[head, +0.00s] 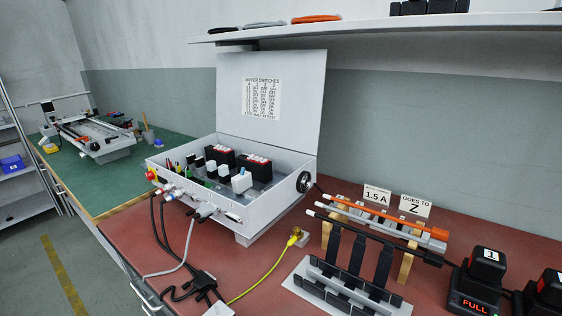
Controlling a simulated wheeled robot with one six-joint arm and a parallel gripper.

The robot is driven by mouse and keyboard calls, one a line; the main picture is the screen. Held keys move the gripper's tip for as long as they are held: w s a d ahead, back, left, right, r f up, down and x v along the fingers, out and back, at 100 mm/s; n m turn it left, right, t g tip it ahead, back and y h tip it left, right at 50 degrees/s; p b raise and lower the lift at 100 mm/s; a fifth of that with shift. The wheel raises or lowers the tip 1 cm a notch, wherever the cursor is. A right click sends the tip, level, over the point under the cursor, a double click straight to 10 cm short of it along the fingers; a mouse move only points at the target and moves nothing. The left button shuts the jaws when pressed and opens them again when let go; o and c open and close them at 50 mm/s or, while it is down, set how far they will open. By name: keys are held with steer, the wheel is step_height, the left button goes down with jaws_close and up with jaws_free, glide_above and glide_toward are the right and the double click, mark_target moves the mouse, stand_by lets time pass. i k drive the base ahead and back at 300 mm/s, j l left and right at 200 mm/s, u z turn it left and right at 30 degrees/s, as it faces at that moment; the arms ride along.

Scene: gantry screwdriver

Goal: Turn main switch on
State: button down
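An open grey control box (257,213) stands on the red bench top, its lid (270,125) raised and bearing a "DRIVER SWITCHES" chart. A round black knob (304,181) with a pale mark sits on the box's right side wall; it looks like the main switch, but its setting is too small to tell. A red button (151,174) shows at the left end of the box front. Inside are black modules with red and white tops (221,157). My gripper is not in view.
Cables hang from the box front. A yellow cable (262,278) lies on the bench. Tool racks with "1.5 A" (376,193) and "GOES TO Z" (415,205) signs stand right of the box. A charger (474,302) reads "FULL". A shelf (400,31) overhangs. A gantry machine (97,143) stands on the green bench.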

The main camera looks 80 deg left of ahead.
mark_target(149, 174)
steer(key=u, duration=3.05)
